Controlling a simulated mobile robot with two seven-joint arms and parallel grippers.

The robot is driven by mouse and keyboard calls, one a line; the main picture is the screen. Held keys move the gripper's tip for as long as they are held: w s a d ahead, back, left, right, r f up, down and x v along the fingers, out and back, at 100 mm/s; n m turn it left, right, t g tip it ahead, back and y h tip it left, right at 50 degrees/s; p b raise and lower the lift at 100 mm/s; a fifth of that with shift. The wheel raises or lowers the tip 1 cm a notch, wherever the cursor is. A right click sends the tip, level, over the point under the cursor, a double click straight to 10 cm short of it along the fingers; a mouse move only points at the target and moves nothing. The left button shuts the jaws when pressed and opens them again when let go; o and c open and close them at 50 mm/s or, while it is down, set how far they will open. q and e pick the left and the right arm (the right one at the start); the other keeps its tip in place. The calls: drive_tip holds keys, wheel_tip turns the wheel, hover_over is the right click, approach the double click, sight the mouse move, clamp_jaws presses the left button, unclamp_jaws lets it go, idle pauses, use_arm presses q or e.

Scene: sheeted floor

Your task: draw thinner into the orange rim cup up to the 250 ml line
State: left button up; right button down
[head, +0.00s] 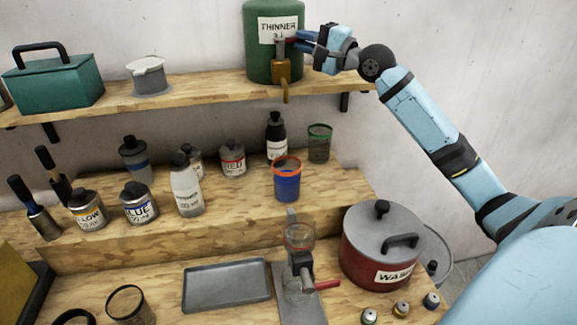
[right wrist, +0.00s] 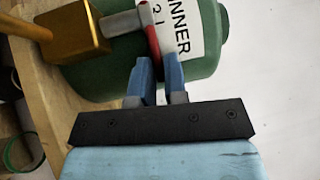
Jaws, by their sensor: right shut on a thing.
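The orange rim cup (head: 287,185) stands upright on the wooden step, below the spout in the head view, and looks blue inside. I cannot make out its 250 ml line or any stream. My left gripper is out of view.
Several paint bottles (head: 187,190) stand left of the cup, and a green-rimmed cup (head: 319,145) stands behind right. In front are a grey stand (head: 297,290) with a clear cup and red lever, an empty tray (head: 226,284) and a red wash pot (head: 375,260).

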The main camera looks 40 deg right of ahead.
drive_tip(key=shift+d+r+y+b, duration=0.25)
drive_tip(key=shift+r+y+b, duration=0.1)
drive_tip(key=shift+b, duration=0.2)
